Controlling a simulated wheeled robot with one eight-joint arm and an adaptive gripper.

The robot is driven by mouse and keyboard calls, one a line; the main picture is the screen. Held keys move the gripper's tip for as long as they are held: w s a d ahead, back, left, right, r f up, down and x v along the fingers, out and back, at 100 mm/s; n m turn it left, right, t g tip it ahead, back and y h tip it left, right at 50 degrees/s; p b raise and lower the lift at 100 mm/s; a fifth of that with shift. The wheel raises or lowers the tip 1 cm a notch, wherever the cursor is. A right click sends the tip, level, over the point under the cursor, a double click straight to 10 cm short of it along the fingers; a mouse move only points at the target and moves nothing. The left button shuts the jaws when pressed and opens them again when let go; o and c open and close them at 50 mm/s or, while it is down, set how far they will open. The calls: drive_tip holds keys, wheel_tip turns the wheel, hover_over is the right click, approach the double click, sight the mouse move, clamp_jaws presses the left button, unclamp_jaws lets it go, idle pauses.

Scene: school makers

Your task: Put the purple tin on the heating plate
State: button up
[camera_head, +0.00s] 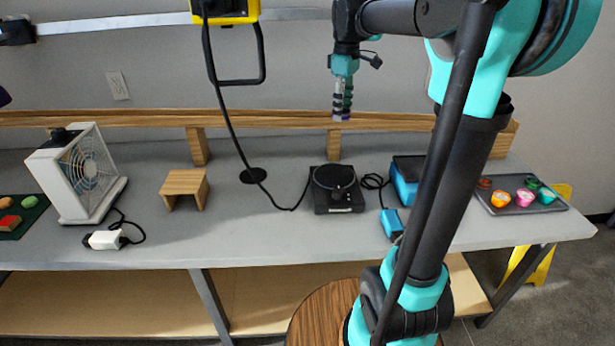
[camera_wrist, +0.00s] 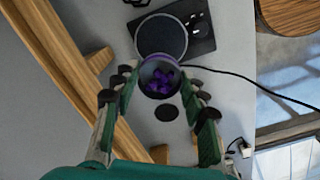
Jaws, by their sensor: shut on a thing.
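My gripper (camera_head: 343,98) is shut on the purple tin (camera_head: 342,117) and holds it in the air above the back of the bench. In the wrist view the tin (camera_wrist: 160,79) sits between the fingers of my gripper (camera_wrist: 158,90), with purple pieces inside its round opening. The heating plate (camera_head: 336,188) is a black box with a round dark top, standing on the bench below the tin. In the wrist view the heating plate (camera_wrist: 190,32) lies just beyond the tin, its round top partly hidden by the tin. The plate's top looks bare.
A wooden stand (camera_head: 185,186) and a white fan (camera_head: 80,173) stand left of the plate. A blue box (camera_head: 406,180) and a tray (camera_head: 520,205) with colourful cups are on the right. A black cable hangs from the yellow device (camera_head: 225,12). A wooden rail (camera_head: 270,118) runs along the back.

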hover_over(335, 174)
wheel_tip(335, 174, down, 16)
drive_tip(key=shift+a+r, duration=0.1)
drive_tip(key=shift+r, duration=0.1)
drive_tip(key=shift+s+f, duration=0.1)
drive_tip(key=shift+f, duration=2.1)
drive_tip(key=shift+f, duration=0.15)
drive_tip(key=o, duration=1.1)
wheel_tip(335, 174, up, 12)
drive_tip(key=s+d+f+m+t, duration=0.1)
drive_tip(key=s+f+m, duration=0.2)
drive_tip(key=s+f, duration=0.2)
drive_tip(key=s+d+f+m+t, duration=0.1)
drive_tip(key=s+f+m, duration=0.3)
drive_tip(key=s, duration=0.5)
drive_tip(key=s+d+f+m+t, duration=0.2)
drive_tip(key=s+f+m, duration=0.2)
drive_tip(key=s+f, duration=0.3)
drive_tip(key=shift+s+f, duration=0.4)
drive_tip(key=shift+f, duration=0.15)
